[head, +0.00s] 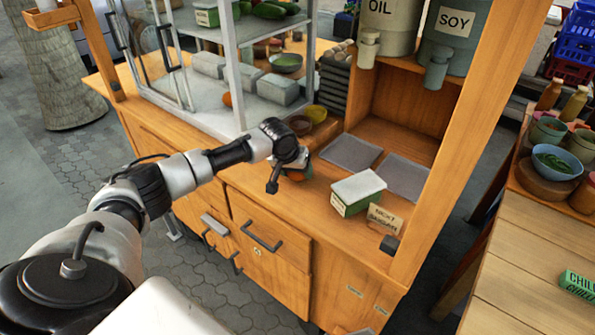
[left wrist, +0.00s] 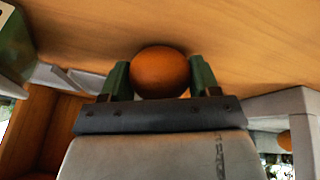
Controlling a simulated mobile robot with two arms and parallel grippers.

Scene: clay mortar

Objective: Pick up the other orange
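One orange (head: 297,176) is at the front of the wooden stall counter, partly hidden by my left gripper (head: 284,180). In the left wrist view the orange (left wrist: 160,72) sits between the two green fingers of my left gripper (left wrist: 160,80). The fingers meet it on both sides with no gap that I can see, so the gripper looks shut on it. The orange is close over or on the wood. Another orange (head: 227,99) shows inside the glass case, partly hidden by its frame. My right gripper is not in view.
The glass case (head: 205,118) stands left of my gripper. A green and white box (head: 357,193), a cardboard sign (head: 384,217) and grey trays (head: 352,153) lie to the right. Bowls (head: 301,124) stand behind. A wooden post (head: 470,120) rises at the counter's right end.

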